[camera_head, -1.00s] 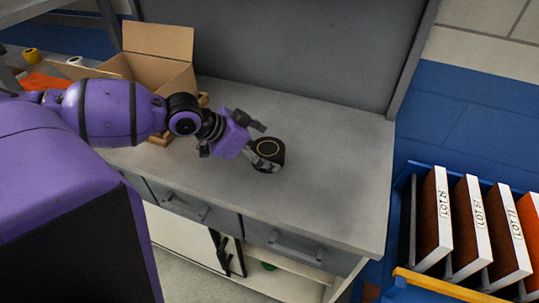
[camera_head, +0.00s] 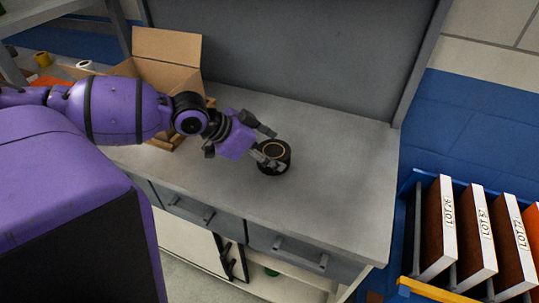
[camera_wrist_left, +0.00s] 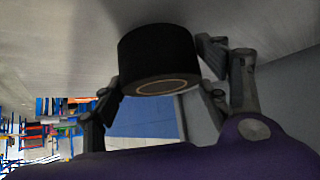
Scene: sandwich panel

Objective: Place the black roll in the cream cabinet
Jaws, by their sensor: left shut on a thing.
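The black roll (camera_head: 274,158) is at the gray workbench top, upright, with a tan ring on its upper face. My left gripper (camera_head: 268,147) reaches it from the left and is shut on it. In the left wrist view the roll (camera_wrist_left: 158,55) sits between the two fingers (camera_wrist_left: 160,85); whether its base touches the bench is unclear. The cream cabinet (camera_head: 188,238) is below the drawers at the bench front, with black handles and a partly visible opening at right. My right gripper is out of view.
An open cardboard box (camera_head: 168,48) stands at the bench's back left. Gray drawers (camera_head: 300,252) line the front edge. A blue rack (camera_head: 408,225) with upright lot-labeled panels stands at right. The bench top right of the roll is clear.

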